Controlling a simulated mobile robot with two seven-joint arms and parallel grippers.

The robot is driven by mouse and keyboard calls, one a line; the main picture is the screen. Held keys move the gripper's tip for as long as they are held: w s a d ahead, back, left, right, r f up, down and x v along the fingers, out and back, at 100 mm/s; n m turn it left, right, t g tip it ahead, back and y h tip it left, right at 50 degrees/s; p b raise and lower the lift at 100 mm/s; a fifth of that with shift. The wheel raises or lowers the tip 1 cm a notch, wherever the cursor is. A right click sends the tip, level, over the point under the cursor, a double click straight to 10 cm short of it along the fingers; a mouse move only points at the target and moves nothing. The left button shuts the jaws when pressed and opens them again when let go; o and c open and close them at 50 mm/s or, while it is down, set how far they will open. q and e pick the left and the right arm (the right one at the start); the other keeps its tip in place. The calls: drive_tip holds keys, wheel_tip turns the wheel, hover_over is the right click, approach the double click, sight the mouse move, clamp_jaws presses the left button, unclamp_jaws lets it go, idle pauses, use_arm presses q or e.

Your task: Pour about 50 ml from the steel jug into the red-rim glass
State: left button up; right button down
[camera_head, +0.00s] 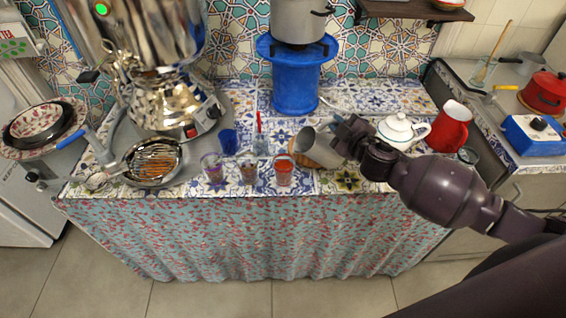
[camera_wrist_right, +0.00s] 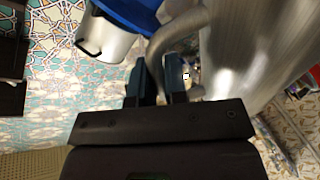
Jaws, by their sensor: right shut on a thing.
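The steel jug (camera_head: 324,150) is held tilted above the front of the tiled counter, its mouth facing left. My right gripper (camera_head: 350,137) is shut on its handle, on the jug's right side. In the right wrist view the jug's body (camera_wrist_right: 245,45) fills the upper right, and its curved handle (camera_wrist_right: 160,42) runs between the fingers (camera_wrist_right: 162,82). A glass with a reddish top (camera_head: 284,170), seemingly the red-rim one, stands upright just left of and below the jug's mouth. I see no stream of liquid. My left gripper is not in view.
Two more glasses (camera_head: 213,170) (camera_head: 248,171) stand in a row to the left. Behind are a blue cup (camera_head: 229,141) and a glass with a red stick (camera_head: 260,144).

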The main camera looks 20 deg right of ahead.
drive_tip(key=shift+d+f+m, duration=0.15)
drive_tip(key=shift+f+m, duration=0.15)
drive_tip(key=shift+f, duration=0.15)
drive_tip(key=shift+d+r, duration=0.2)
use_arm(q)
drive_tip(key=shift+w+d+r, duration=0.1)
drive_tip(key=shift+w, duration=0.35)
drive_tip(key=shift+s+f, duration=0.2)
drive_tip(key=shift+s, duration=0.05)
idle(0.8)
use_arm(e)
drive_tip(key=shift+d+f+m+b, duration=0.3)
drive_tip(key=shift+d+m+b, duration=0.1)
drive_tip(key=shift+m+b, duration=0.25)
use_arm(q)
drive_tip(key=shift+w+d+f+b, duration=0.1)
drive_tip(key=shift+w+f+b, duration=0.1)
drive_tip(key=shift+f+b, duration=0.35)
use_arm(e)
drive_tip(key=d+f+m+t+y, duration=0.1)
drive_tip(key=d+f+m, duration=0.2)
drive_tip(key=d+m, duration=0.3)
drive_tip(key=shift+d+m+t, duration=0.2)
drive_tip(key=shift+m+t, duration=0.1)
drive_tip(key=shift+m, duration=0.25)
